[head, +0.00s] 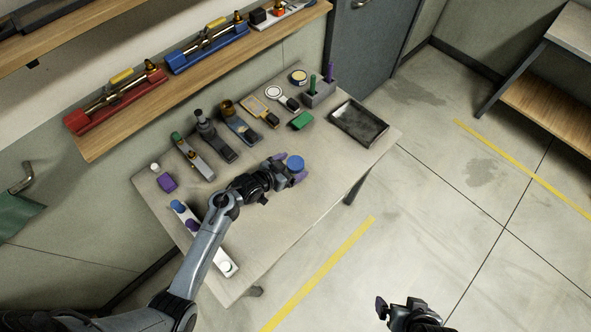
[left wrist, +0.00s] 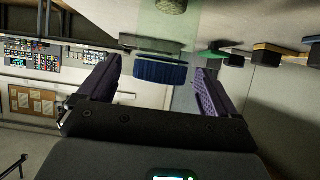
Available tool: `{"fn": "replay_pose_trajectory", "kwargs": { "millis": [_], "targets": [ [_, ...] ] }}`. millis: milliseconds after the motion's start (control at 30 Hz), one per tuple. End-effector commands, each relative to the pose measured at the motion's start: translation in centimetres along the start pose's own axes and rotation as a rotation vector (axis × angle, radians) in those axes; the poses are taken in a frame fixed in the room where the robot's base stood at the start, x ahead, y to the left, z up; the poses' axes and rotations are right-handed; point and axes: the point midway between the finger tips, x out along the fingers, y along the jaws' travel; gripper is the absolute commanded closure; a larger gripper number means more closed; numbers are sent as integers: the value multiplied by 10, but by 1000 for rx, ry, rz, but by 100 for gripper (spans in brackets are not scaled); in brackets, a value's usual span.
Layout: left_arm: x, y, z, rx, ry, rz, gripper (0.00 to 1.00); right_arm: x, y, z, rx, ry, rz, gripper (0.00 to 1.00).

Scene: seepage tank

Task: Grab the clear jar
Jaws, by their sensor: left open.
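The clear jar has a ribbed blue lid (head: 295,162), seen from above in the head view near the middle of the table. In the left wrist view the jar's see-through body (left wrist: 165,25) and its blue lid (left wrist: 160,72) show between the fingers. My left gripper (head: 289,170) is open, with a purple-padded finger on either side of the lid. A gap shows between the lid and each finger in the left wrist view (left wrist: 159,80). My right gripper (head: 412,312) is at the bottom edge, away from the table; its jaw state is unclear.
The table (head: 290,225) has bare room at its front. A dark tray (head: 358,123) lies at its right end. A white rack (head: 205,240) with blue and purple pieces is at the left. Several tools line the back, under a wooden shelf (head: 215,75).

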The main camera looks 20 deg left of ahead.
Motion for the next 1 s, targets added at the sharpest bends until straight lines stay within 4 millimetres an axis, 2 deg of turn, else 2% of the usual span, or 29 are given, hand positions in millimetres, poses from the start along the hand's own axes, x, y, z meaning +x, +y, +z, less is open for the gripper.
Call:
{"fn": "replay_pose_trajectory", "kwargs": {
  "millis": [200, 500, 567, 900, 1000],
  "targets": [
    [22, -1, 0, 0, -1, 0, 8, 1, 0, 0, 2, 1, -1, 0],
    [24, 0, 1, 1, -1, -1, 8, 2, 0, 0, 0, 1, 0, 0],
    [24, 0, 1, 1, -1, -1, 16, 2, 0, 0, -1, 1, 1, 0],
    [24, -1, 1, 1, -1, -1, 68, 2, 2, 0, -8, -1, 7, 0],
    [24, -1, 0, 1, 0, -1, 68, 2, 2, 0, -8, -1, 7, 0]
  ]
}}
